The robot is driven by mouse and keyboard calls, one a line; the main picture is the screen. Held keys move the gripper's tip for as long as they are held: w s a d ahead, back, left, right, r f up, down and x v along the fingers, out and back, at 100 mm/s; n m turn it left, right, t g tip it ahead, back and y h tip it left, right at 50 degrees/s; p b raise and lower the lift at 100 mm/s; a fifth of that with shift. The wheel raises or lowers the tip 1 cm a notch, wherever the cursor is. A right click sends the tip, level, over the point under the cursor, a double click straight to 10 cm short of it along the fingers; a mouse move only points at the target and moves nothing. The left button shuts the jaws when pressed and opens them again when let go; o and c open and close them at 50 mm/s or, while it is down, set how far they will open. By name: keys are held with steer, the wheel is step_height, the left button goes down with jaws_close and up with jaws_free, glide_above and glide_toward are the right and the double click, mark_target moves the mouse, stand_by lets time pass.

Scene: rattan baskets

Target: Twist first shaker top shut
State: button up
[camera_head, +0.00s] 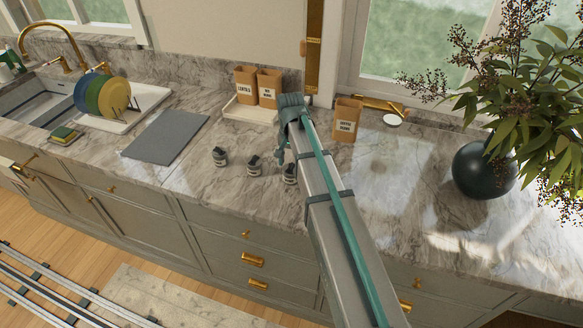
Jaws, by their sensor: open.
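Three small dark-and-light shakers stand in a row on the marble counter (190,180). The left shaker (220,157) and the middle shaker (254,166) stand clear of the arm. The right shaker (289,174) is beside my arm and partly hidden by it. The picture does not show which one is first, and their tops are too small to tell whether they are shut. My gripper (281,146) is at the far end of the arm, just behind the middle and right shakers. It is open, its fingers small and partly hidden by the arm, and nothing shows held in it.
Two labelled tan canisters (246,86) stand on a pale tray behind, with another canister (346,121) right of the arm. A grey mat (166,137), a rack of coloured plates and a sink are left. A dark vase (484,172) with a plant stands right. Counter between is clear.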

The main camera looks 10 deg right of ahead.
steer(key=shift+r+p, duration=1.1)
steer(key=shift+r, duration=2.3)
